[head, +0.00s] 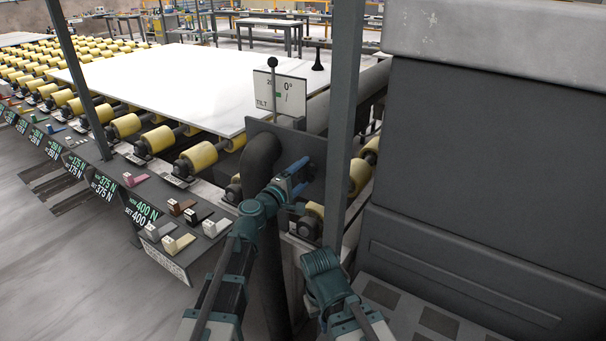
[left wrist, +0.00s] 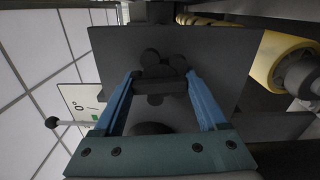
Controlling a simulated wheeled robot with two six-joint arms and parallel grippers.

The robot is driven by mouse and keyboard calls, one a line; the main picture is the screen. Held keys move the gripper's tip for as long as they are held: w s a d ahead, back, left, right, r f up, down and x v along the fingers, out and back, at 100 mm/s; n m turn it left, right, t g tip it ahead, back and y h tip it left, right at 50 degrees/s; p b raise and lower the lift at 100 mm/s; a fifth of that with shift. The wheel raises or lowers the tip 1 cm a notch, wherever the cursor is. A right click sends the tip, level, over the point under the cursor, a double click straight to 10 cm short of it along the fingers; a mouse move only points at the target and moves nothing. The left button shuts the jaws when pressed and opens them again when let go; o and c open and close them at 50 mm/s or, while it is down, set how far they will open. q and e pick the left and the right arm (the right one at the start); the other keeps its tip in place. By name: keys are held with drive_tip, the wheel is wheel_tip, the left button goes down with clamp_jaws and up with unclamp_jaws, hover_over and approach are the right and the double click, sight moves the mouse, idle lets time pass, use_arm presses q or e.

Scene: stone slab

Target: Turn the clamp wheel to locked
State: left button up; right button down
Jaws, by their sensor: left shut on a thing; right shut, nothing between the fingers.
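The clamp wheel (left wrist: 158,66) is a dark lobed knob on a dark flat plate (left wrist: 215,62), seen in the left wrist view. My left gripper (left wrist: 160,84) has its blue fingers on either side of the wheel and is shut on it. In the head view my left gripper (head: 303,180) reaches to the dark plate (head: 313,150) beside the roller line, and the wheel is mostly hidden there. I cannot read any locked mark on the wheel. My right gripper (head: 320,264) is lower, shut and empty, its fingers hard to make out.
A white slab (head: 190,80) lies on yellow rollers (head: 200,156). A tilt sign (head: 280,95) and a black-knobbed lever (head: 273,64) stand above the plate. A grey post (head: 345,110) rises close to my grippers. A large dark cabinet (head: 480,150) fills the right.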

use_arm(q)
drive_tip(key=o, duration=1.3)
drive_tip(key=shift+s, duration=0.1)
drive_tip(key=v, duration=1.3)
drive_tip(key=shift+s+a, duration=0.25)
drive_tip(key=shift+s, duration=0.05)
